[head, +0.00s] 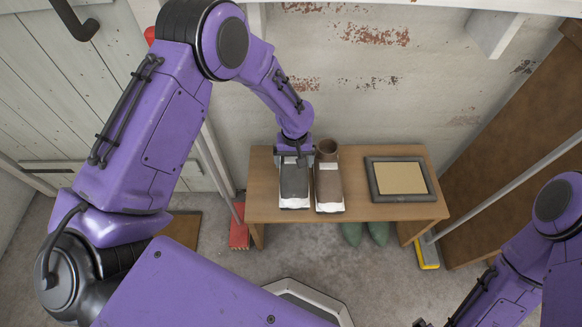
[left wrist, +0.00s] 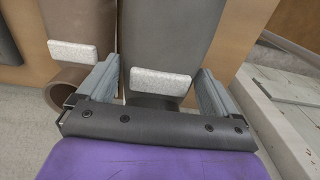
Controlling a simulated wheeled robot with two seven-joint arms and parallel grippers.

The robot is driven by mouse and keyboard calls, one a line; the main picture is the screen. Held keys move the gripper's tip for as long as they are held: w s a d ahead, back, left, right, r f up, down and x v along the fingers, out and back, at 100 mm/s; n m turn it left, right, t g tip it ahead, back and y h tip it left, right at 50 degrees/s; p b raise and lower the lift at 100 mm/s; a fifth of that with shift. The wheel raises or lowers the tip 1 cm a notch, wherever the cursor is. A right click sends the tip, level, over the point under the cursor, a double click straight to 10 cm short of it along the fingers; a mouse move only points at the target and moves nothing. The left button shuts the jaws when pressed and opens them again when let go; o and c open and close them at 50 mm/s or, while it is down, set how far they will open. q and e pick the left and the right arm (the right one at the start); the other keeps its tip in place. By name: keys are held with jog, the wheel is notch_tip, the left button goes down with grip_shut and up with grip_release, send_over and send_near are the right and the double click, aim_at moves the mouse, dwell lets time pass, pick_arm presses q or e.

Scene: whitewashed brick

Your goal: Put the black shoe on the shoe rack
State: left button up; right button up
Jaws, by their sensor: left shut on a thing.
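The black shoe (head: 294,184), dark grey with a pale front edge, is at the left end of the wooden shoe rack's top (head: 400,212). My left gripper (head: 293,160) is shut on its far end. In the left wrist view the shoe (left wrist: 165,35) runs between the two fingers of the left gripper (left wrist: 157,72), with a white patch facing the camera. Whether the shoe's underside touches the rack is hidden. Of my right arm only links show at the lower right; its gripper is not clearly visible.
A brown shoe (head: 328,188) stands close on the right of the black one; it also shows in the left wrist view (left wrist: 80,25). A dark-framed panel (head: 399,179) lies at the rack's right. Green boots (head: 364,233) are below. A red broom (head: 239,228) and yellow broom (head: 427,252) flank the rack.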

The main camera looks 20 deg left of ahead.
aim_at(291, 167)
pick_arm(q)
jog(key=shift+w+a+f, duration=0.1)
jog(key=shift+a+f, duration=0.15)
jog(key=shift+a+f+b, duration=0.2)
jog(key=shift+f+b, duration=0.1)
jog(key=shift+f, duration=0.65)
jog(key=shift+a+f+b, duration=0.15)
jog(key=shift+f+b, duration=0.15)
jog(key=shift+f, duration=0.65)
jog(key=shift+f, duration=0.15)
jog(key=o, duration=1.1)
jog(key=shift+c, duration=0.2)
notch_tip(291, 167, up, 12)
jog(key=p, duration=0.3)
jog(key=shift+r, duration=0.2)
